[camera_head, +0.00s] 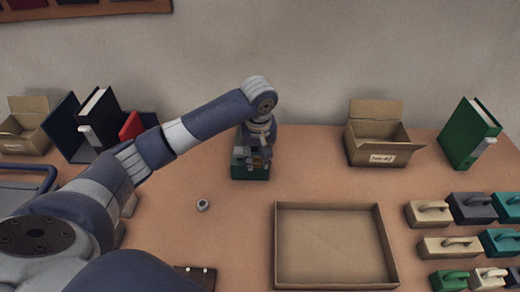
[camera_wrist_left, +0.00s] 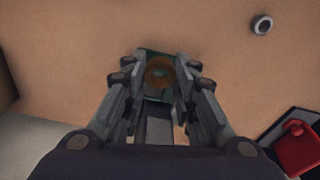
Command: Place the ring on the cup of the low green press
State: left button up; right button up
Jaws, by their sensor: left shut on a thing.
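The low green press (camera_head: 250,173) stands on the table near the wall, mostly covered by my left gripper in the head view. In the left wrist view its green top (camera_wrist_left: 146,55) shows behind the fingertips. My left gripper (camera_head: 258,160) points down over it. In the wrist view the gripper (camera_wrist_left: 157,74) is shut on a brown ring (camera_wrist_left: 159,72), which lies flat between the fingertips, in line with the green press. I cannot tell whether the ring touches the press, and its cup is hidden. My right gripper is not in view.
A small grey round piece (camera_head: 203,205) lies on the table left of the press. A shallow cardboard tray (camera_head: 385,250) is in front, an open box (camera_head: 376,155) at right. Dark and red book-like things (camera_head: 131,126) stand at left. Several handled blocks (camera_head: 430,212) fill the right side.

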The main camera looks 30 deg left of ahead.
pick_arm(q)
jog(key=w, duration=0.2)
jog(key=w+a, duration=0.1)
jog(key=w, duration=0.1)
jog(key=w+a+p, duration=0.1)
jog(key=w, duration=0.1)
jog(key=shift+a+f, duration=0.2)
notch_tip(320, 180, down, 3)
jog(key=shift+s+r+p, duration=0.15)
jog(key=shift+r+p, duration=0.05)
jog(key=shift+p, duration=0.3)
jog(key=shift+f, duration=0.55)
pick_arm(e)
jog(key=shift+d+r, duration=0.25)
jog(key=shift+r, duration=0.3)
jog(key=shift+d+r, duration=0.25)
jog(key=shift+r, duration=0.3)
pick_arm(q)
jog(key=shift+f, duration=0.55)
jog(key=o, duration=0.6)
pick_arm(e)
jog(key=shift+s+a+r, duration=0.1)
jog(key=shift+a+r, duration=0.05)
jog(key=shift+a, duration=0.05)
